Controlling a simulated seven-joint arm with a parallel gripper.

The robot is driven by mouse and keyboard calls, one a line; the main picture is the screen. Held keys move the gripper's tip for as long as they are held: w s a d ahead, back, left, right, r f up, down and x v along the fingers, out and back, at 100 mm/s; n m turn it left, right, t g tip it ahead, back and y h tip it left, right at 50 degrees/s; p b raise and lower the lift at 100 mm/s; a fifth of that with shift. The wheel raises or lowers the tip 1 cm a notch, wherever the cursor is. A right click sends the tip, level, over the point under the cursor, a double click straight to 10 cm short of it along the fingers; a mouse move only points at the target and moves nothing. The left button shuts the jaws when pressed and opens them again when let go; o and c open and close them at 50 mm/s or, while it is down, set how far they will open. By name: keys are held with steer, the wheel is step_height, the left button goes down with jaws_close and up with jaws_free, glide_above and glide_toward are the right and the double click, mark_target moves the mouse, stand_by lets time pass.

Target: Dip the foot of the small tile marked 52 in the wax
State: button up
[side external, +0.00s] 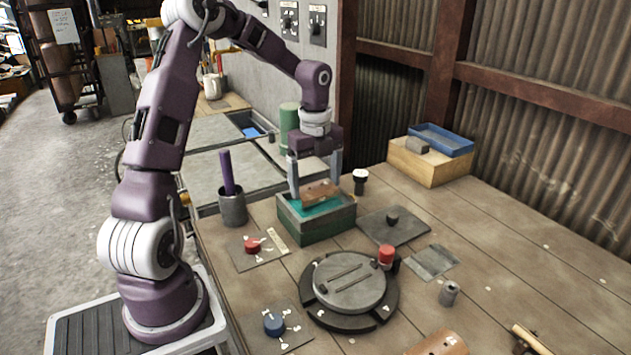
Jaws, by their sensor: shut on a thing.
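My gripper (315,186) points down over a dark green box (322,228) on the wooden table. The box holds a teal surface (313,211), which looks like the wax. My gripper is shut on a brown tile (321,193), held between its two grey fingers at the box's opening. The tile's lower edge is at or just above the teal surface; I cannot tell whether it touches. No number can be read on the tile, so its 52 mark is not confirmed.
A cup (232,209) with a purple rod stands left of the box. A dark plate with a knob (392,219) lies to its right. In front are a round turntable (349,284), a red knob (252,246) and a blue knob (274,324). The table's right side is mostly clear.

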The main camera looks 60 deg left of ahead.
steer(key=shift+r, duration=0.1)
steer(key=shift+r, duration=2.45)
